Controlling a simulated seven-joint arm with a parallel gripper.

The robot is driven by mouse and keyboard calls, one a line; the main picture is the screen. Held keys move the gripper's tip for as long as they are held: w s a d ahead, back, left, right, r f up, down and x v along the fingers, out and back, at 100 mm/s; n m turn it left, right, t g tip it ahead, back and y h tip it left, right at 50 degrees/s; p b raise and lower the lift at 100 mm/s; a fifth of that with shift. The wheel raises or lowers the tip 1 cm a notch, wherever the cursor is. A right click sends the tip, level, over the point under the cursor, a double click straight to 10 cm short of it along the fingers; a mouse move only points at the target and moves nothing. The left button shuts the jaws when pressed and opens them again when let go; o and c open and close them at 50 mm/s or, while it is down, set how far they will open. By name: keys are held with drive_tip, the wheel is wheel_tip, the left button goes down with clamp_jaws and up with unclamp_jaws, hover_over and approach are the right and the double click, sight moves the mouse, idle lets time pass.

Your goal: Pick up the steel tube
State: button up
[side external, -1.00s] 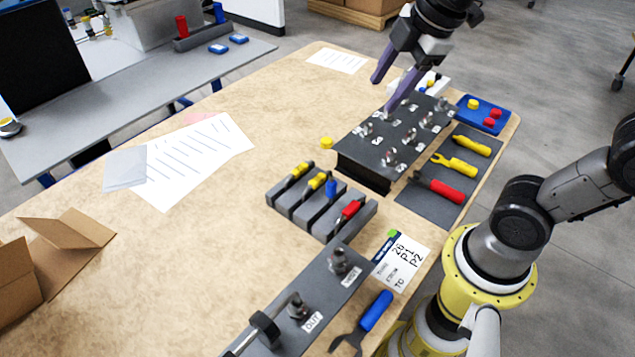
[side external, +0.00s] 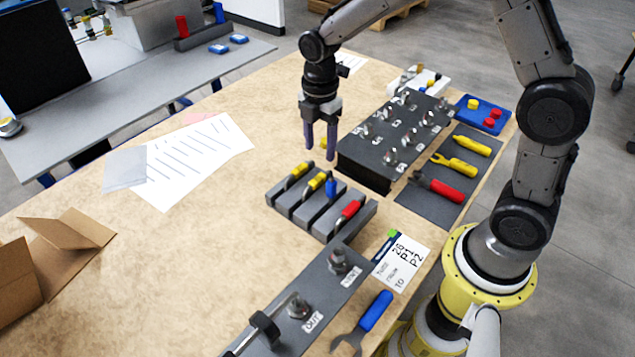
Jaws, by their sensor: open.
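My gripper (side external: 320,150) points down, open and empty, its two purple fingers apart. In the picture it is just above the far end of a grey slotted rack (side external: 289,207). The rack holds slender pieces with coloured parts: a yellow one (side external: 298,171), another yellow one (side external: 317,181), a blue one (side external: 331,188) and a red one (side external: 350,209). Some show a thin metallic curve. I cannot tell for sure which piece is the steel tube. The fingers look clear of the rack pieces, but their exact height is hard to judge.
A dark block (side external: 365,173) with several metal fittings stands right of my gripper. A grey mat with tools (side external: 420,195) and a blue tray (side external: 471,121) lie farther right. A fitting plate (side external: 340,283) is in front.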

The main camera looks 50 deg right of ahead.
sight(319, 177)
wheel_tip(319, 177, down, 8)
drive_tip(key=shift+a+f, duration=0.15)
idle(0.4)
clamp_jaws()
